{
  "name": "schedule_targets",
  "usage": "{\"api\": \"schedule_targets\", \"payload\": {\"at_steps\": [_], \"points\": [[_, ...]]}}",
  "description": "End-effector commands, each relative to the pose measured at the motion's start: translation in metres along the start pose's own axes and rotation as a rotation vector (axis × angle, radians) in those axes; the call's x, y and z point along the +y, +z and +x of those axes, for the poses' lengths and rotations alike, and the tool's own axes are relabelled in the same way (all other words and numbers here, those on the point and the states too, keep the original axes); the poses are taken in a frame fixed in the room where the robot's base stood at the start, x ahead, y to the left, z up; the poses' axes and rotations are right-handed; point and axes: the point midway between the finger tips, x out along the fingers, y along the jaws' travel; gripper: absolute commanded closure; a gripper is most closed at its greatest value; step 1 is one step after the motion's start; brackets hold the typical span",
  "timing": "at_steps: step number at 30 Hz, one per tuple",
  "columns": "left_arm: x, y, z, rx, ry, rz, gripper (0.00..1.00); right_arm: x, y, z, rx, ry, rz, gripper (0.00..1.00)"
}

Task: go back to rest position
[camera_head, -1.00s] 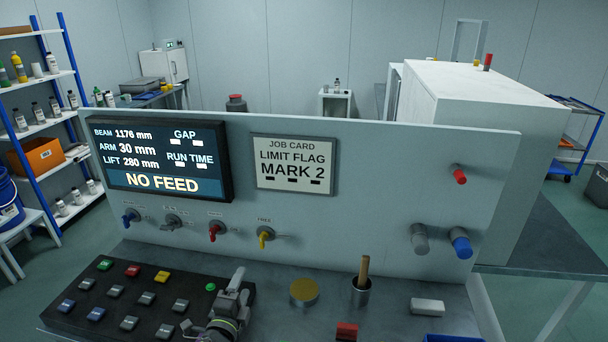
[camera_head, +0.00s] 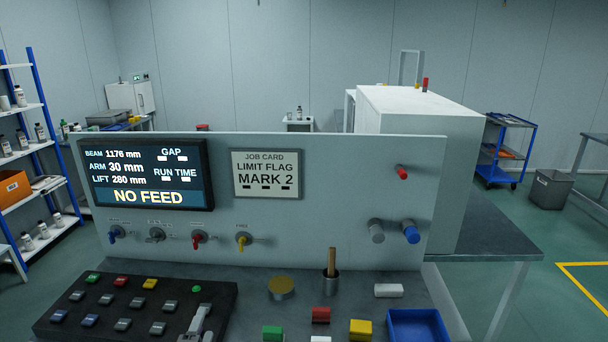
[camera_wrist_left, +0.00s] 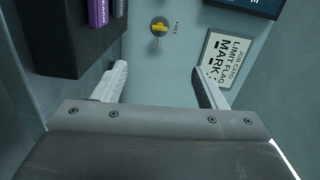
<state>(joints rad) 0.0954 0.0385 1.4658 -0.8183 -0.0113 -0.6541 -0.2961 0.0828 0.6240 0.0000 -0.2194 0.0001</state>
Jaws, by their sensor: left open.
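My left gripper (camera_head: 199,325) is at the bottom of the head view, over the right end of the black button box (camera_head: 60,318). In the left wrist view its two fingers (camera_wrist_left: 158,88) stand wide apart with nothing between them. Beyond them the yellow-handled valve (camera_wrist_left: 159,28) and the job card (camera_wrist_left: 229,62) show on the panel, apart from the fingers. The upright panel (camera_head: 310,230) carries a screen (camera_head: 147,174) reading NO FEED and several coloured valves. My right gripper is not in the head view.
On the bench stand a brass disc (camera_head: 281,287), a cup with a wooden handle (camera_head: 331,284), a white block (camera_head: 388,290), red, green and yellow blocks (camera_head: 360,329) and a blue tray (camera_head: 445,325). A white cabinet (camera_head: 420,125) is behind the panel.

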Motion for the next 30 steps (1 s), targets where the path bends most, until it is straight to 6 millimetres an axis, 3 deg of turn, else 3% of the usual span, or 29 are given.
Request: {"api": "schedule_targets", "payload": {"at_steps": [4,11,17,23,27,30], "points": [[0.002,0.017,-0.013,-0.068,0.029,-0.071,0.35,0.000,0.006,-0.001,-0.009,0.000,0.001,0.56],[0.009,0.047,-0.044,-0.205,0.094,-0.226,0.35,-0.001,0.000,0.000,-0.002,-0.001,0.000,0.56],[0.019,0.077,-0.090,-0.372,0.180,-0.425,0.35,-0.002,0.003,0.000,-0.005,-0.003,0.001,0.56],[0.035,0.100,-0.174,-0.611,0.333,-0.735,0.35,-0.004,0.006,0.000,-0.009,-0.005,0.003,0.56],[0.041,0.099,-0.237,-0.766,0.458,-0.929,0.35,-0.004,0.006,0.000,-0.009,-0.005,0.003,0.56],[0.042,0.093,-0.272,-0.847,0.533,-1.025,0.35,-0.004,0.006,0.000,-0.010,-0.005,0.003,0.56]]}}
